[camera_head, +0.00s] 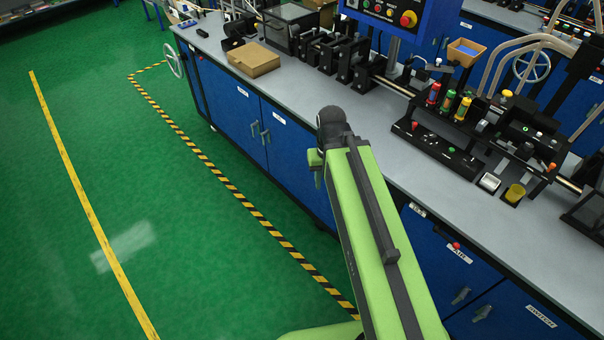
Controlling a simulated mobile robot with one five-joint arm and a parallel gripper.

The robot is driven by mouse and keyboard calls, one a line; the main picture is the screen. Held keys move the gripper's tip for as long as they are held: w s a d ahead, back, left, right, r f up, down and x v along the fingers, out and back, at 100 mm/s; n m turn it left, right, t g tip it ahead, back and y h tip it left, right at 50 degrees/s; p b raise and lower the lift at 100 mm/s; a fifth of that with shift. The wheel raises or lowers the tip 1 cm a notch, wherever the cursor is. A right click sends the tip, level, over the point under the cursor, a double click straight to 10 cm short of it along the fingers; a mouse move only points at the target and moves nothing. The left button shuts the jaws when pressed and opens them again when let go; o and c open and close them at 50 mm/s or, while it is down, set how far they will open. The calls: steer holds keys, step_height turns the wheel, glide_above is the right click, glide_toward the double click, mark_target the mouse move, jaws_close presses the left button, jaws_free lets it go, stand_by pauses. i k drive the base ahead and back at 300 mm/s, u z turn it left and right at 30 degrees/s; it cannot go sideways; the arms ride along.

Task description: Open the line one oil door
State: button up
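Blue cabinet doors line the front of the grey-topped bench. A left pair (232,108) and its neighbour (284,150) are shut, with grey handles near their shared edge and white labels too small to read. To the right of my arm, another blue door (440,272) and a door at the bottom right (510,318) also look shut, with handles and labels. I cannot tell which door is the line one oil door. My green arm rises from the bottom centre to a dark rounded joint in front of the bench. My gripper is not visible, and my arm hides part of the cabinet front.
The bench top (490,225) carries a cardboard box (253,59), black machinery and a fixture with coloured cylinders (447,102). A handwheel (173,61) sticks out at the bench's left end. Green floor (110,170) left of the striped tape (215,165) is clear.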

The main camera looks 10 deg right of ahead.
mark_target(288, 142)
steer(key=u, duration=0.05)
steer(key=i, duration=0.9)
steer(key=u, duration=1.2)
steer(key=i, duration=1.15)
steer(key=u, duration=1)
steer(key=i, duration=0.6)
steer(key=u, duration=0.05)
steer(key=k, duration=0.6)
